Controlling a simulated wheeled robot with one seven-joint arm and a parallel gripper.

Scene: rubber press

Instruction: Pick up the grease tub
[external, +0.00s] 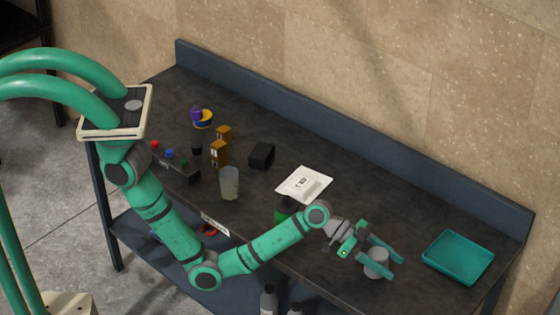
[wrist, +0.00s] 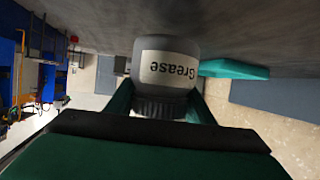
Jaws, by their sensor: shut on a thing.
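The grease tub (wrist: 170,68) is a grey tub with a dark ribbed lid and a white label reading "Grease", upside down in the wrist view. In the external view the grease tub (external: 376,262) is at the front right of the dark workbench. My gripper (external: 382,262) is shut on it, with one green finger on each side. In the wrist view my gripper (wrist: 160,105) has its fingers against the tub near the lid. I cannot tell whether the tub is clear of the bench top.
A teal tray (external: 458,257) lies to the right of the tub on the workbench (external: 340,225). A white packet (external: 304,184), a black box (external: 262,155), a clear cup (external: 229,183) and a green object (external: 284,209) stand to the left. A raised back edge runs behind.

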